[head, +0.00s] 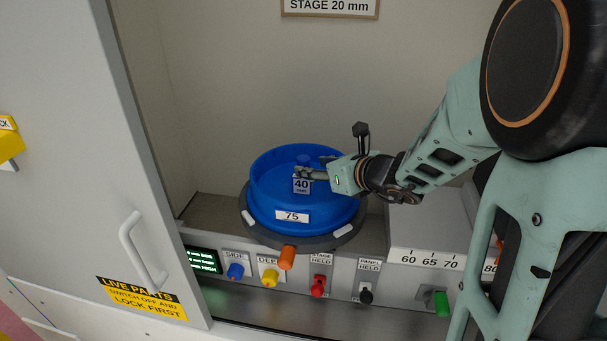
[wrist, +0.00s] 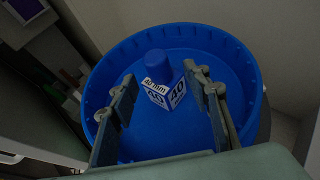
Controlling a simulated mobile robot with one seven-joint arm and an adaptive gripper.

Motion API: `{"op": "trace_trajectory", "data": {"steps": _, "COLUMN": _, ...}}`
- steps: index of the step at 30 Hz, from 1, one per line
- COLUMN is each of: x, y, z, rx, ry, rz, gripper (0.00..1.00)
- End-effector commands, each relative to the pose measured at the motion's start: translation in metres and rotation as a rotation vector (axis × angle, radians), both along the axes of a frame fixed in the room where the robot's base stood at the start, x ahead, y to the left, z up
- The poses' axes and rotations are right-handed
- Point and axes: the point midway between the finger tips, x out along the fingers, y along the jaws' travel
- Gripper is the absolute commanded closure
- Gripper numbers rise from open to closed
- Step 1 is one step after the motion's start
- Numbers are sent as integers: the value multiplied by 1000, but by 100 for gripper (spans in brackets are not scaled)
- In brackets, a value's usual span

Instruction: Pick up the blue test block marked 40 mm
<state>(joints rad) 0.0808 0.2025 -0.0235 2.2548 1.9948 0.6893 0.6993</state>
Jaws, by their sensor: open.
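The blue test block (head: 302,186) has white "40 mm" labels and stands inside a round blue pan (head: 345,213) marked 75. In the wrist view the block (wrist: 167,97) shows two labelled side faces and its labelled top, with a corner toward me. My gripper (head: 311,168) reaches into the pan from the right. In the wrist view my gripper (wrist: 160,82) is open, one finger on each side of the block, which shows between the fingertips.
A short round blue knob (wrist: 157,63) stands behind the block in the pan. The pan sits on a dark round base (head: 250,226) with an orange knob (head: 287,257). A control panel (head: 343,272) lies in front. An open door (head: 120,150) stands left.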

Motion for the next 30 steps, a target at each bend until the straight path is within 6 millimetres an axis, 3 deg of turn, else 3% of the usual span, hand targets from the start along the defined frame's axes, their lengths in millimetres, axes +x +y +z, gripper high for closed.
{"op": "trace_trajectory", "data": {"steps": 13, "x": 34, "y": 26, "z": -21, "rx": -1, "ry": 0, "rz": 3, "gripper": 56}}
{"op": "trace_trajectory", "data": {"steps": 23, "x": 40, "y": 29, "z": -24, "rx": -1, "ry": -1, "rz": 1, "gripper": 56}}
{"op": "trace_trajectory", "data": {"steps": 30, "x": 39, "y": 29, "z": -24, "rx": -1, "ry": -1, "rz": 1, "gripper": 80}}
